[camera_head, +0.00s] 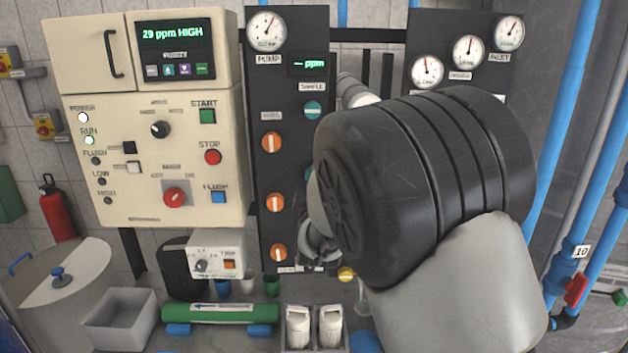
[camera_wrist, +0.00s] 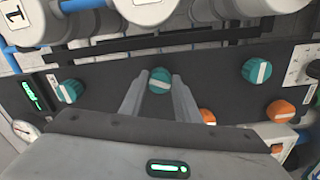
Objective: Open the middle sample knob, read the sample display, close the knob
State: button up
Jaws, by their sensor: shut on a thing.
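The middle sample knob (camera_wrist: 160,75) is teal with a pale bar, on the dark panel. In the wrist view my gripper (camera_wrist: 160,84) has its two fingers on either side of it, shut on it. The bar looks tilted across, unlike those of the knobs beside it. In the head view my arm hides most of this knob and my fingers. The upper sample knob (camera_head: 313,109) is teal and also shows in the wrist view (camera_wrist: 68,91). The sample display (camera_head: 312,64) shows green "ppm"; the figure before it is unreadable. It also shows in the wrist view (camera_wrist: 32,95).
Another teal knob (camera_wrist: 256,71) and orange knobs (camera_wrist: 207,115) are close to my fingers. The cream control box (camera_head: 150,130) has a separate display (camera_head: 177,46) reading 29 ppm HIGH. White cylinders (camera_wrist: 145,8) and blue pipes (camera_head: 565,130) border the panel.

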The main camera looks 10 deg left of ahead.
jog(key=n+p, duration=0.1)
jog(key=n, duration=0.4)
jog(key=shift+r, duration=0.15)
jog(key=shift+n, duration=0.3)
dwell(0.3)
jog(key=o, duration=1)
jog(key=shift+o, duration=0.2)
jog(key=v, duration=1.7)
jog(key=shift+s, duration=0.15)
jog(key=shift+d, duration=0.15)
